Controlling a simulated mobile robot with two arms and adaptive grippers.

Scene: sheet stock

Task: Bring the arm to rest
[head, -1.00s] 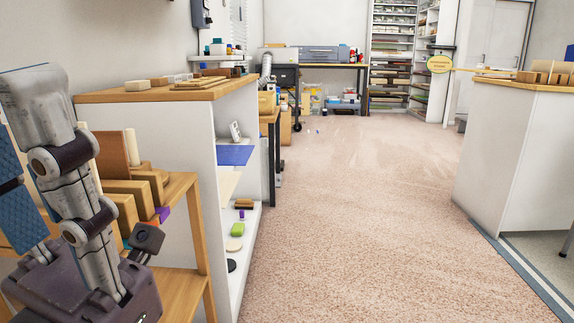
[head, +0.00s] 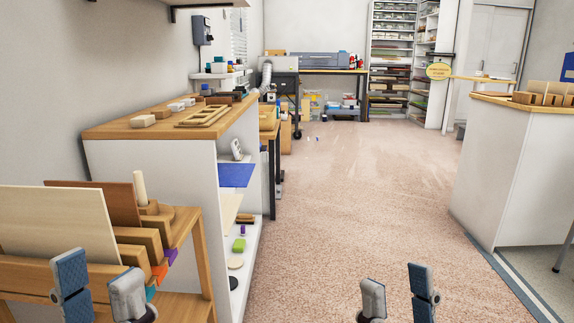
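My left gripper (head: 98,266) shows at the lower left in the head view, fingers pointing up. Its two fingers are apart with nothing seen between them. It is in front of the wooden rack, and I cannot tell if it touches it. My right gripper (head: 396,278) is at the bottom, right of centre, over the carpet. Its fingers are also apart and empty. Both grippers are cut off by the bottom edge, and most of both arms is out of view.
A slotted rack (head: 148,236) at the left holds a pale sheet (head: 50,225) and a brown sheet (head: 92,199). A white shelf unit (head: 150,172) stands behind it. A white counter (head: 515,170) is at the right. The carpet (head: 345,205) between is clear.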

